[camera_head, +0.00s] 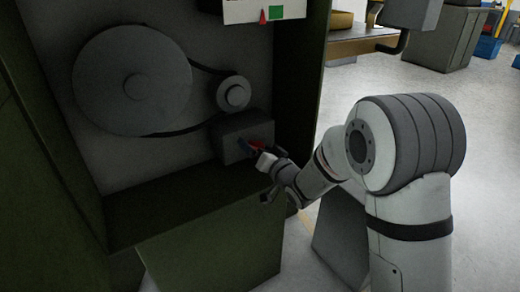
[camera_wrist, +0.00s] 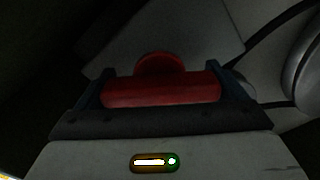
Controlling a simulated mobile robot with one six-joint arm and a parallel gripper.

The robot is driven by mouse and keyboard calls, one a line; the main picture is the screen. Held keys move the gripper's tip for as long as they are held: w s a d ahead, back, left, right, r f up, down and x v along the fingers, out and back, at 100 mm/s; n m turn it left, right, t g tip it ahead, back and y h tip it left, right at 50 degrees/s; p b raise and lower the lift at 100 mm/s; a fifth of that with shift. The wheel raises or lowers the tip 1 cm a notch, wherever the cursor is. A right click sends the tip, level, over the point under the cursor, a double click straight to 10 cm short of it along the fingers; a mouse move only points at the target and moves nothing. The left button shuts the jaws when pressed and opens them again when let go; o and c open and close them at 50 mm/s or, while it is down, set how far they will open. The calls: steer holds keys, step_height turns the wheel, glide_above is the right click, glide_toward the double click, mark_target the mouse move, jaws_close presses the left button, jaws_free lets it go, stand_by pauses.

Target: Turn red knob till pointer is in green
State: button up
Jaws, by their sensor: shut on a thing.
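The red knob (camera_wrist: 160,91) lies between my gripper's two fingers in the wrist view, with a rounded red part (camera_wrist: 160,65) showing behind its bar. My gripper (camera_head: 250,146) is shut on the knob at the front of a grey box (camera_head: 232,130) inside the machine; only a little red shows there in the head view. A white scale panel (camera_head: 245,12) at the top carries a green patch (camera_head: 276,12) and a red pointer (camera_head: 263,16). The pointer stands left of the green, outside it. The panel's upper part is cut off by the picture edge.
A large grey pulley (camera_head: 132,80) and a small pulley (camera_head: 233,94), joined by a dark belt, sit above and left of the box. Green cabinet walls (camera_head: 300,75) enclose them. A bench (camera_head: 350,45) stands behind on the right.

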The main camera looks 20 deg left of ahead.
steer(key=m, duration=0.2)
steer(key=m+p, duration=0.1)
steer(key=m, duration=0.2)
steer(key=shift+w+a+r+m, duration=0.1)
steer(key=shift+r+m, duration=0.1)
steer(key=shift+m, duration=0.1)
steer(key=m+p, duration=0.1)
steer(key=m, duration=0.4)
steer(key=shift+f+m, duration=0.15)
steer(key=shift+m, duration=0.15)
steer(key=shift+p, duration=0.3)
steer(key=o, duration=0.6)
steer(key=shift+o, duration=0.5)
steer(key=shift+f, duration=0.1)
steer(key=p+v, duration=0.1)
steer(key=v, duration=0.7)
